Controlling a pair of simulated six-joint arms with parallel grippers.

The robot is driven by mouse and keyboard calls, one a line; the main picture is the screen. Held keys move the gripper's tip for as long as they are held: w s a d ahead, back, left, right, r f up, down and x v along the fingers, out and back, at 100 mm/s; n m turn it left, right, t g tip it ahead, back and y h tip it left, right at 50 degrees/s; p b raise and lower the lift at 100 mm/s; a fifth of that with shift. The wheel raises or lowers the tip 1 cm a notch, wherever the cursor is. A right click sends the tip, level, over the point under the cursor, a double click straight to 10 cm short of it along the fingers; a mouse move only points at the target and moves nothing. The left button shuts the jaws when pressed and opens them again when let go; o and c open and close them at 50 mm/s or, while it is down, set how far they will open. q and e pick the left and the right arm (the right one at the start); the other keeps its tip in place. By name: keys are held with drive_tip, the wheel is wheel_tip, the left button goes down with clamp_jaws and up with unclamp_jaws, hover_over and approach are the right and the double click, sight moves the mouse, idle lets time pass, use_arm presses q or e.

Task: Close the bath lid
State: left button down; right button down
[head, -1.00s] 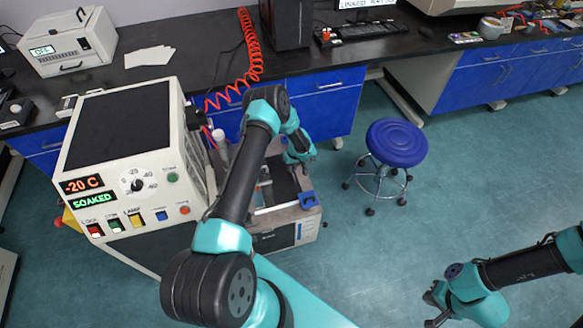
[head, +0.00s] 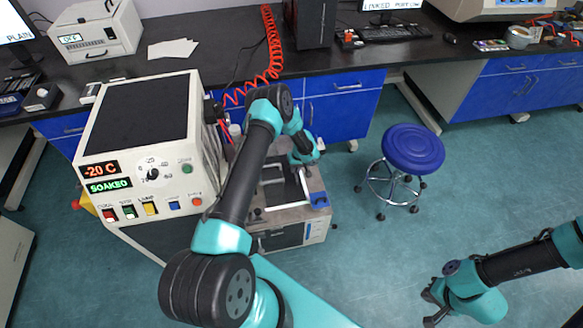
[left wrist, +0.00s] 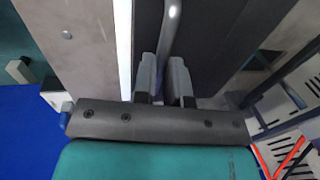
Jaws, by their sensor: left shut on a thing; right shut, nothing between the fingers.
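The bath (head: 262,215) is a low grey-topped box right of the tall cream control unit (head: 172,175), which reads -20 C and SOAKED. My left arm passes in front of it and hides part of its top. My left gripper (head: 303,158) is over the back of the bath. In the left wrist view my left gripper (left wrist: 164,82) is shut on a round grey metal bar (left wrist: 172,25), seemingly the lid handle, over a dark panel (left wrist: 225,40). How far the lid is open is unclear. My right gripper (head: 432,306) is shut and empty, over the floor at lower right.
A dark bench (head: 230,62) with blue cabinets runs behind the bath. A red coiled hose (head: 273,55) hangs near the left arm. A blue stool (head: 413,148) stands to the right. The floor between stool and right arm is clear.

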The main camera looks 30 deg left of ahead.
use_arm(q)
drive_tip(key=shift+s+a, duration=0.15)
drive_tip(key=shift+s, duration=0.05)
drive_tip(key=c, duration=1.2)
unclamp_jaws()
drive_tip(key=shift+a, duration=0.1)
drive_tip(key=shift+o, duration=0.2)
drive_tip(key=shift+w+r, duration=0.15)
drive_tip(key=shift+r, duration=0.4)
wheel_tip(320, 180, up, 16)
drive_tip(key=w+d, duration=0.2)
drive_tip(key=shift+d, duration=0.2)
drive_tip(key=shift+d+f, duration=0.1)
